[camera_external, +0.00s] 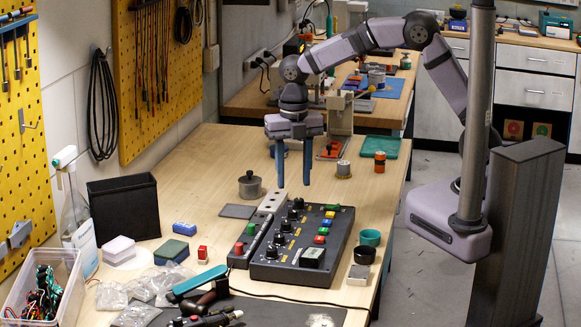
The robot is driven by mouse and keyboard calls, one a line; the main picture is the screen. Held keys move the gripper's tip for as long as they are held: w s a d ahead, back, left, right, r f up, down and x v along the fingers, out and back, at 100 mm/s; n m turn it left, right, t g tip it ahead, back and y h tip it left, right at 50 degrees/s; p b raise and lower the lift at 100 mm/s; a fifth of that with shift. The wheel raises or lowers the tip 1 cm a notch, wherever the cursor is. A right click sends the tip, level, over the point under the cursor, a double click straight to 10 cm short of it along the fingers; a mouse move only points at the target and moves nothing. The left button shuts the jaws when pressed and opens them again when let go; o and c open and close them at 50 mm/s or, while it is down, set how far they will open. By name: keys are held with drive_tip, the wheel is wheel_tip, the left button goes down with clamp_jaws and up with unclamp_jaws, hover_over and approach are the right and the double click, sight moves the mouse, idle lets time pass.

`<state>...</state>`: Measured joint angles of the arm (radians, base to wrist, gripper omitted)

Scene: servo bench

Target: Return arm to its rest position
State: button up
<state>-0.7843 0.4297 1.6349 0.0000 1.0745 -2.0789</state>
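My gripper (294,165) points down above the wooden workbench (212,150), with its two blue fingers spread apart. No object shows between the fingers. It hangs behind the black control panel (301,245), clear of the panel's knobs and coloured buttons. My arm reaches in from the right, bent high over the bench, with its base on the dark stand at the right. The fingertips look a little above the bench surface; the exact gap is hard to tell.
A grey lidded pot (250,185) stands left of my gripper. Small orange and beige parts and a green tray (380,146) lie to its right. A metal post (478,110) stands before my arm. A black bin (124,208) and tools occupy the front left.

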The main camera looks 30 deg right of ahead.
drive_tip(key=d+f+m, duration=0.2)
drive_tip(key=d+m, duration=1.5)
drive_tip(key=d, duration=0.2)
drive_tip(key=s+d+f+m, duration=0.3)
drive_tip(key=s+d+m, duration=0.6)
drive_tip(key=d+m, duration=0.3)
drive_tip(key=m, duration=0.3)
drive_tip(key=shift+m, duration=0.4)
